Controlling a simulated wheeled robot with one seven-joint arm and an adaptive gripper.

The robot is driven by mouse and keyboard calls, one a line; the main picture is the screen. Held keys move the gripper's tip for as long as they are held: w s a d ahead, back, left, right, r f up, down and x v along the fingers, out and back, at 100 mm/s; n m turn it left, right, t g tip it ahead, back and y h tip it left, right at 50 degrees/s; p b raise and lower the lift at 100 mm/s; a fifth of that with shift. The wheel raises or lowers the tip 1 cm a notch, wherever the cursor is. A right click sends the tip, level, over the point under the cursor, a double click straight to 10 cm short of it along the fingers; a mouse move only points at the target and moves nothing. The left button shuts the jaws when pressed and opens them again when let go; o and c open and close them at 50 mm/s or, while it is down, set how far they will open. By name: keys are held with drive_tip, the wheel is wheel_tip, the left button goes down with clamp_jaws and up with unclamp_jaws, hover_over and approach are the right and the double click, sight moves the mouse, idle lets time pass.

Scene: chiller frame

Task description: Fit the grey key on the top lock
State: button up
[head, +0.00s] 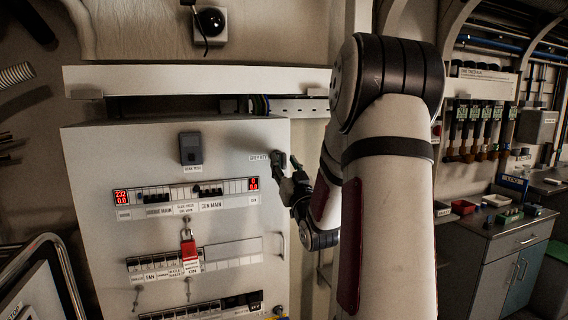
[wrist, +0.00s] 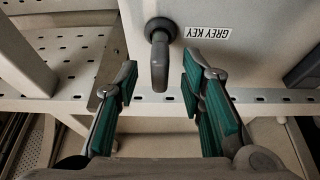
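The grey key (wrist: 159,58) is a dark grey piece with a round head and a narrow handle, on the pale cabinet face beside a "GREY KEY" label (wrist: 210,33). My gripper (wrist: 159,82) is open, its teal-padded fingers one on each side of the key's handle with gaps showing. In the head view, my gripper (head: 290,180) is at the cabinet's upper right edge, just below the grey key (head: 278,158). A red padlock (head: 189,250) hangs at the middle of the panel. I cannot tell which fitting is the top lock.
The cabinet (head: 95,190) carries rows of breakers, with red displays (head: 122,197) on the upper row. A dark box (head: 190,148) sits above that row. A perforated metal rail (wrist: 60,104) runs behind my fingers. A workbench (head: 500,225) stands far right.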

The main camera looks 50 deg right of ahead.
drive_tip(key=v, duration=1.1)
drive_tip(key=w+a+f+n+g+y, duration=0.1)
drive_tip(key=w+a+n+g+y, duration=0.2)
drive_tip(key=a, duration=0.5)
drive_tip(key=w+a+f+g+y, duration=0.1)
drive_tip(key=w+a+g+y, duration=0.25)
drive_tip(key=a, duration=0.35)
drive_tip(key=s+a+f+n+g+y, duration=0.3)
drive_tip(key=s+a+g+y, duration=0.2)
drive_tip(key=s+a, duration=1.4)
drive_tip(key=a+g, duration=0.1)
drive_tip(key=g, duration=0.1)
drive_tip(key=shift+s+a+g, duration=0.25)
drive_tip(key=shift+a+g, duration=0.1)
drive_tip(key=shift+a, duration=0.05)
drive_tip(key=shift+f+y, duration=0.15)
drive_tip(key=shift+y, duration=0.1)
